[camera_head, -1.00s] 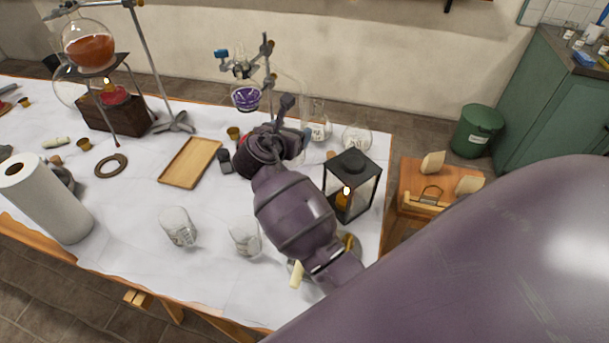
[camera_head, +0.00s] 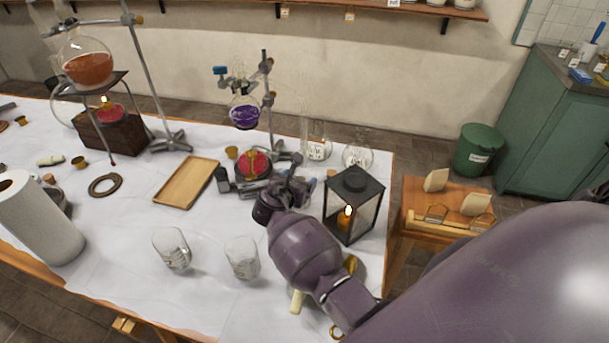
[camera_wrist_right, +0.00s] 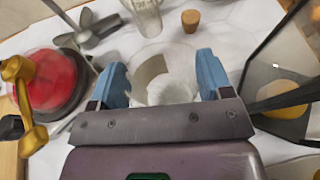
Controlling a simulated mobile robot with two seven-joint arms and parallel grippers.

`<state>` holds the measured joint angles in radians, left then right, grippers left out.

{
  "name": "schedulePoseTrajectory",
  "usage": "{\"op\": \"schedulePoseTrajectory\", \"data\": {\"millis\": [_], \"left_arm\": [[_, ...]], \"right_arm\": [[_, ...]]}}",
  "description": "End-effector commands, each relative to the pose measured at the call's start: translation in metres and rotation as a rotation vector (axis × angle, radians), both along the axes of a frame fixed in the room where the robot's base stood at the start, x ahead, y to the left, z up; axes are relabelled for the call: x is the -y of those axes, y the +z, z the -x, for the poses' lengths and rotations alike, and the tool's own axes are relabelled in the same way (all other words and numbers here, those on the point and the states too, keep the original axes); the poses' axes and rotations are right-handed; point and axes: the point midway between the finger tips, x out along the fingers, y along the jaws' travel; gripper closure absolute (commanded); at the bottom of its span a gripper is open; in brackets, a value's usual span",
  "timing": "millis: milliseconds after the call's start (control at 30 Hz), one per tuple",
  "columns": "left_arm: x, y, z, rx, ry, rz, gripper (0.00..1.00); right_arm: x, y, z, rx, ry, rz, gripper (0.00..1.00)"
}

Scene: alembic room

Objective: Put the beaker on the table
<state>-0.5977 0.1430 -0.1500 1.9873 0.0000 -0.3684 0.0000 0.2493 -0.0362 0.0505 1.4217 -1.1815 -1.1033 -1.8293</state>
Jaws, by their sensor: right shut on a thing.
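My right gripper (camera_head: 292,180) is over the table (camera_head: 215,225), between the red-topped burner and the lantern. In the right wrist view, its blue fingers (camera_wrist_right: 163,82) are shut on a clear glass vessel, which looks like the beaker (camera_wrist_right: 168,88). In the head view the gripper and arm hide most of this glass. I cannot tell whether its base touches the cloth. Two other clear glass beakers stand on the front of the table, one on the left (camera_head: 172,250) and one on the right (camera_head: 242,260). My left gripper is not in view.
A black lantern (camera_head: 354,190) with a lit candle stands close right of the gripper. The red-topped burner (camera_head: 255,163) is close left, below a purple flask (camera_head: 244,116) on a stand. A wooden tray (camera_head: 186,182) lies left. Bare cloth shows around the front beakers.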

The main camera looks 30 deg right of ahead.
Motion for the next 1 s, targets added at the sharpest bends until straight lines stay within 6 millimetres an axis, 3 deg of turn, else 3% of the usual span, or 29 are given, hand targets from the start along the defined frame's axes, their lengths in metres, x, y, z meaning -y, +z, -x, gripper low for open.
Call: {"op": "schedulePoseTrajectory", "data": {"millis": [167, 400, 500, 900, 933, 1000], "left_arm": [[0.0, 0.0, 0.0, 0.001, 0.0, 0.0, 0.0], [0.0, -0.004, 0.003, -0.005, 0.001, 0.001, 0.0], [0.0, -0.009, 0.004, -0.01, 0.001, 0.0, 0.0], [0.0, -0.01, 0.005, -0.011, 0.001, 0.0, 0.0], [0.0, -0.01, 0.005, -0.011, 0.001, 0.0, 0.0], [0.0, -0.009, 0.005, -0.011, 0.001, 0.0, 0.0]], "right_arm": [[0.009, 0.001, -0.006, 0.002, 0.001, 0.001, 0.52], [0.038, 0.0, -0.024, 0.001, 0.0, 0.0, 0.52], [0.035, -0.013, -0.022, -0.002, 0.0, -0.002, 0.52], [0.035, -0.015, -0.022, -0.001, 0.001, 0.0, 0.52], [0.035, -0.015, -0.022, 0.0, 0.001, -0.001, 0.25], [0.035, -0.015, -0.022, 0.0, 0.001, -0.001, 0.14]]}}
